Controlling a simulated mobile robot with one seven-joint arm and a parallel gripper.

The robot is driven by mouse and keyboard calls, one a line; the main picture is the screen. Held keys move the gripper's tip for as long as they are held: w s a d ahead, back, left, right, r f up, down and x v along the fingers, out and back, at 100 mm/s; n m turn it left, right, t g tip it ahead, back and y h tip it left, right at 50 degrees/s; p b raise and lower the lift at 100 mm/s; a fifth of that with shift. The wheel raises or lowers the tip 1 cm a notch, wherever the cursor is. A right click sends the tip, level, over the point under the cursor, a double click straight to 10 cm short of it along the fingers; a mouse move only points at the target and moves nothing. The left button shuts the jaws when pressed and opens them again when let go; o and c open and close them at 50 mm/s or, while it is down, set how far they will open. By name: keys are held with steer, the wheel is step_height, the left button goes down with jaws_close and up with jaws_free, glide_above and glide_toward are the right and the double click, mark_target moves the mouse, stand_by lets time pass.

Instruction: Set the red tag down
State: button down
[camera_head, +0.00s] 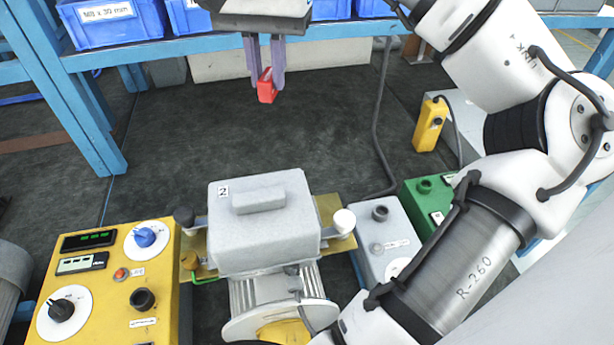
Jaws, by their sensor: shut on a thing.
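The red tag (266,88) is a small red block held up in the air at the top middle of the head view. My gripper (265,75) points down with its two purple-grey fingers shut on the tag, one on each side. The tag hangs below the fingertips, over the dark bench surface (290,140), and appears clear of it. The exact height above the bench cannot be told from this view.
A yellow control box (112,310) with knobs stands at front left. A grey-covered machine (262,225) marked 2 is front middle, beside a grey box (388,232) and a green box (425,203). A yellow pendant (429,125) is at right. Blue bins (108,22) line the back shelf.

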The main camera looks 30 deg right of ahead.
steer(key=shift+s+d, duration=0.1)
steer(key=shift+s, duration=0.05)
steer(key=shift+f, duration=0.3)
step_height(320, 180, down, 19)
steer(key=p, duration=0.3)
steer(key=shift+f, duration=0.15)
steer(key=shift+f, duration=0.2)
steer(key=c, duration=1.3)
jaws_free()
steer(key=shift+r, duration=0.1)
steer(key=shift+c, duration=0.2)
steer(key=shift+r, duration=0.1)
